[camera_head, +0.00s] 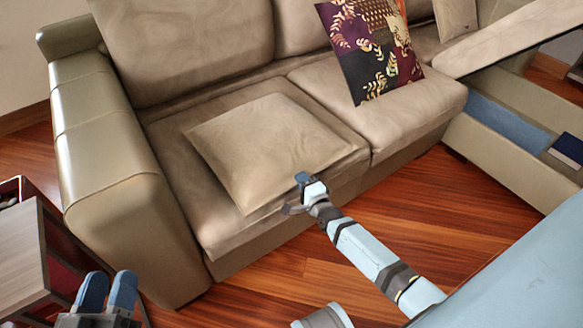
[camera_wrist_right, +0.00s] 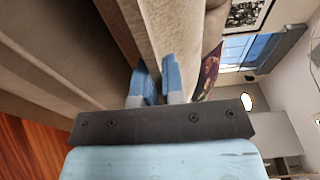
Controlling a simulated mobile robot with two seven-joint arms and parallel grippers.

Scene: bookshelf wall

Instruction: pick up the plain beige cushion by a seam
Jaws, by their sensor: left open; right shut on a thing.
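The plain beige cushion (camera_head: 262,150) lies on the left seat of the beige sofa, its near edge at the front of the seat. My right gripper (camera_head: 300,192) is at the cushion's near right edge in the head view. In the right wrist view its blue fingers (camera_wrist_right: 156,85) are shut on a beige edge, which is the cushion's (camera_wrist_right: 165,30); the fingertips are partly hidden by it. My left gripper (camera_head: 106,292) is open and empty at the lower left of the head view, away from the cushion.
The sofa armrest (camera_head: 115,170) rises left of the cushion. A patterned cushion (camera_head: 370,50) leans on the right seat. A side table (camera_head: 22,250) stands at the lower left. An open storage compartment (camera_head: 510,125) is at right. Wooden floor (camera_head: 290,270) lies in front.

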